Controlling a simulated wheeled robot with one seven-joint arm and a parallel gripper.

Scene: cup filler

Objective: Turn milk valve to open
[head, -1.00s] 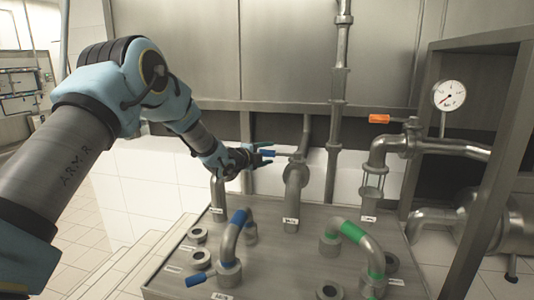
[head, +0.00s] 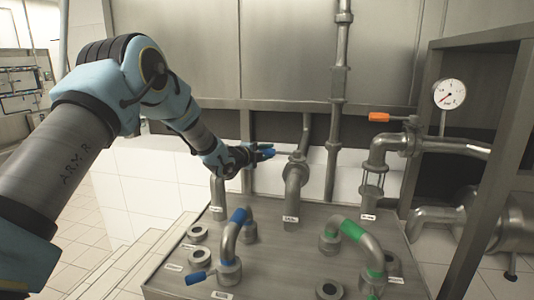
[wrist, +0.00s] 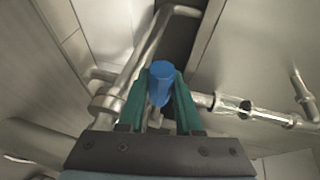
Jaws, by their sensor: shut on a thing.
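A blue valve handle (head: 267,152) sticks out to the left of the valve on an upright steel pipe (head: 293,185) at the back of the steel table. My gripper (head: 262,153) comes in from the left and is shut on this handle. In the wrist view the blue handle (wrist: 160,84) sits between the two green fingers, with the pipework behind it. The label at the pipe's foot is too small to read, so I cannot tell from it whether this is the milk valve. The fingers hide part of the handle.
An orange valve handle (head: 379,117) and a pressure gauge (head: 449,94) stand to the right. Blue-banded (head: 239,217) and green-banded (head: 352,231) bent pipes rise from the table in front. A tall vertical pipe (head: 338,95) stands just right of the valve.

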